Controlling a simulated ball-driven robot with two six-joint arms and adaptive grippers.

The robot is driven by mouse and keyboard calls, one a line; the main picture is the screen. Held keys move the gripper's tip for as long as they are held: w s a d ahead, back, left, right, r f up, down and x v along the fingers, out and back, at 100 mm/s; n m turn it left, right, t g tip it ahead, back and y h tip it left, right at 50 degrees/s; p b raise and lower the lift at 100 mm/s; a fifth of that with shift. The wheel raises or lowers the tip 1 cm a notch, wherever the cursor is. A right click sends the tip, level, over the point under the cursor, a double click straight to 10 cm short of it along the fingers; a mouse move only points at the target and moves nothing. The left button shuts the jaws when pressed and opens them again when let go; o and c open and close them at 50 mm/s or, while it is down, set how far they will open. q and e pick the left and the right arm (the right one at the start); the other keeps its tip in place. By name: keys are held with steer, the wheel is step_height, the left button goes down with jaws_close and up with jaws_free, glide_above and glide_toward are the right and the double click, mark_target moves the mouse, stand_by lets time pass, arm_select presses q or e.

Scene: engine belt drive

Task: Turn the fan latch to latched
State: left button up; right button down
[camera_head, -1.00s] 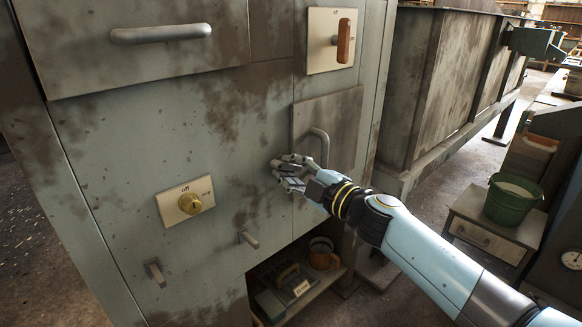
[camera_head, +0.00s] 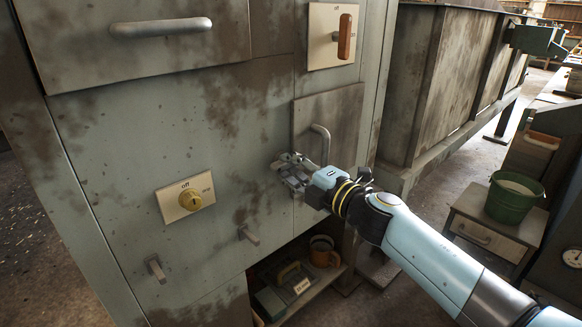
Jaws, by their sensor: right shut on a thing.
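My right gripper (camera_head: 282,166) is at the front of the grey-green cabinet, just left of the small door's handle. Its fingers are closed on a small part at the panel, which I take to be the fan latch; the fingers hide it, so its angle cannot be read. Two other small grey levers show on the panel: one (camera_head: 249,236) below the gripper and one (camera_head: 156,270) lower left. My left gripper is not in view.
The small door has a curved handle (camera_head: 321,143) close to my right gripper. A wooden-handled switch (camera_head: 344,36) is above. An open shelf below holds an orange mug (camera_head: 323,254). A green bucket (camera_head: 513,197) stands right.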

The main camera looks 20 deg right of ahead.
steer(key=shift+f, duration=0.1)
steer(key=c, duration=1.3)
jaws_free()
steer(key=shift+o, duration=0.2)
steer(key=v, duration=1.2)
